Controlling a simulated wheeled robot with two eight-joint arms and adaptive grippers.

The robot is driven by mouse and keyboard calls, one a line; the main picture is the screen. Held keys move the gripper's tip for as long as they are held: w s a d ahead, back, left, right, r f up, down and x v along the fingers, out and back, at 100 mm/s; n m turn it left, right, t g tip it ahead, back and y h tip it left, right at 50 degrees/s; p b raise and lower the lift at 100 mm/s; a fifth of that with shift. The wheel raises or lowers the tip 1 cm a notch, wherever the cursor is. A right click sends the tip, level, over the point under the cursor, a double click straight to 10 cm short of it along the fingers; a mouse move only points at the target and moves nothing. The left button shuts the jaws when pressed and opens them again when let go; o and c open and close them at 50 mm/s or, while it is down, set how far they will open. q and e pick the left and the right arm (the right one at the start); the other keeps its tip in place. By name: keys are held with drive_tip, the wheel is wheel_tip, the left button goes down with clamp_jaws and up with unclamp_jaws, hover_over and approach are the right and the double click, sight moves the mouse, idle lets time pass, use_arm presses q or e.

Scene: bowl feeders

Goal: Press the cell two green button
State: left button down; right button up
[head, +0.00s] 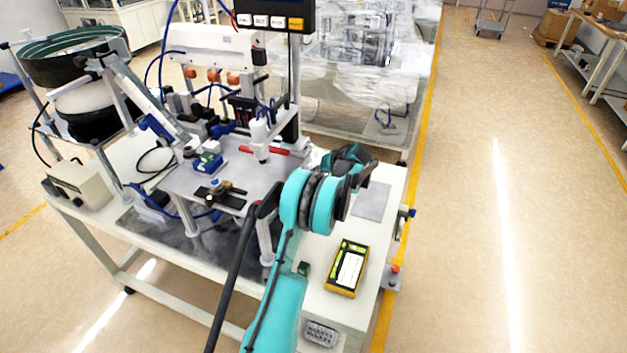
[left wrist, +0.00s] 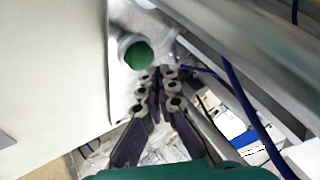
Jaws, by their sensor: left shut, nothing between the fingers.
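A round green button (left wrist: 139,56) shows in the left wrist view, set on a pale grey metal face. I cannot make out this button in the head view. My left gripper (left wrist: 158,73) is shut and empty, with its fingertips close together just below and right of the button in the picture. Whether the tips touch it I cannot tell. In the head view my teal left arm reaches over the right part of the machine table (head: 395,190), and its wrist hides the fingertips. My right gripper is in neither view.
A yellow handheld device (head: 347,267) lies on the table's right part. A red button (head: 394,269) sits at the table's right edge. A bowl feeder (head: 75,55) stands at the left. In the left wrist view a metal profile (left wrist: 235,45) and a blue cable (left wrist: 240,95) run close by.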

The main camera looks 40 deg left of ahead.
use_arm(q)
drive_tip(key=shift+f, duration=0.1)
drive_tip(key=shift+f+b, duration=0.3)
drive_tip(key=shift+f, duration=0.05)
drive_tip(key=shift+f+b, duration=0.35)
drive_tip(key=shift+f, duration=0.15)
idle(0.6)
drive_tip(key=shift+r, duration=0.15)
drive_tip(key=shift+r+p, duration=0.5)
drive_tip(key=shift+r, duration=0.3)
drive_tip(key=shift+r+p, duration=1.45)
drive_tip(key=shift+r, duration=1.1)
